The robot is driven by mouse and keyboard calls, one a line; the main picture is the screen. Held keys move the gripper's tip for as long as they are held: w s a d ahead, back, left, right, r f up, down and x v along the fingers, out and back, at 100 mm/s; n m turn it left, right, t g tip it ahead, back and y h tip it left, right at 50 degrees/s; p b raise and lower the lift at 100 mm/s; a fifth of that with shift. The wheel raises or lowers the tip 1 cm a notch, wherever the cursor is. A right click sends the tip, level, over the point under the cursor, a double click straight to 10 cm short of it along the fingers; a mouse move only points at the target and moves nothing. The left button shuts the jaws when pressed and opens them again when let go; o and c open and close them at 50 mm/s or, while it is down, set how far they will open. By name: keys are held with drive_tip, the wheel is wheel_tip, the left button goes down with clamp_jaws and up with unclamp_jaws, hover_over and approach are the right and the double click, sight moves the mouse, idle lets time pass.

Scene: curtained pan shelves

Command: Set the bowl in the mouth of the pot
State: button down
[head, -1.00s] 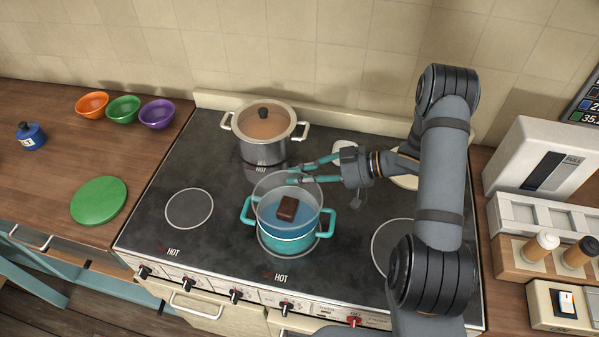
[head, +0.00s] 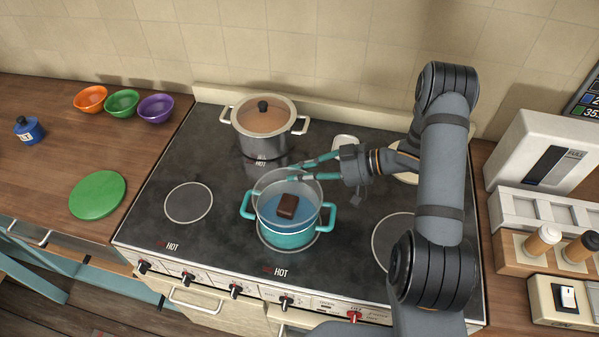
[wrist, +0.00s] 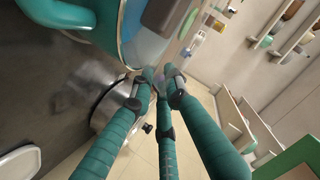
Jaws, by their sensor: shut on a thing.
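The clear glass bowl (head: 266,186) is at the mouth of the teal pot (head: 288,240), with its rim above the pot's rim. I cannot tell if it rests on the pot. A dark brown block (head: 287,206) lies in the bowl, and blue shows below it. My gripper (head: 291,174) comes from the right and is shut on the bowl's far rim. In the wrist view, my gripper's fingers (wrist: 158,80) meet near the bowl's edge, and the teal pot (wrist: 75,14) is at upper left.
A lidded steel pot (head: 262,145) stands behind on the stove (head: 215,235). Orange (head: 91,98), green (head: 122,103) and purple (head: 156,108) bowls and a green disc (head: 97,195) sit on the left counter. The stove's left part is clear.

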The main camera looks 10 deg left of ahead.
drive_tip(key=c, duration=1.7)
unclamp_jaws()
drive_tip(key=shift+f, duration=0.1)
drive_tip(key=shift+o, duration=0.4)
drive_tip(key=shift+s, duration=0.1)
drive_tip(key=v, duration=1.2)
drive_tip(key=x, duration=1.2)
drive_tip(key=shift+a, duration=0.1)
drive_tip(key=shift+r, duration=0.35)
